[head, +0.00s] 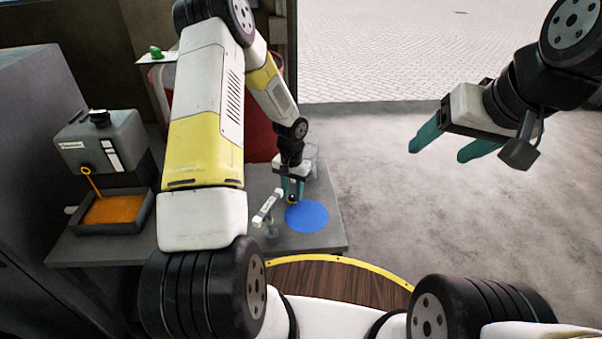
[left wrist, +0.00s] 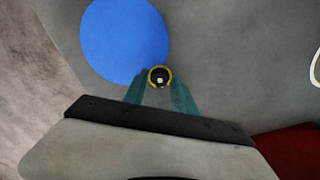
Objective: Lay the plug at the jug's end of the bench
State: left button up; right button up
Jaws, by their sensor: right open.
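My left gripper (head: 293,192) is at the right part of the bench (head: 205,252), pointing down beside a blue disc. Its fingers are closed around a small dark plug with a yellow ring (left wrist: 159,77), seen end-on in the left wrist view. In the head view the plug (head: 292,199) is small and partly covered by the fingers; I cannot tell whether it touches the bench. A grey jug (head: 100,147) with a black cap stands at the bench's left end. My right gripper (head: 439,154) is open and empty, away from the bench over the floor.
The blue disc (head: 307,216) lies flat on the bench; it also shows in the left wrist view (left wrist: 124,40). A white-handled tool (head: 267,205) stands left of it. A black tray of orange liquid (head: 113,210) sits before the jug. My left arm hides the bench's middle.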

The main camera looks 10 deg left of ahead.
pick_arm(q)
jog(key=shift+o, duration=0.8)
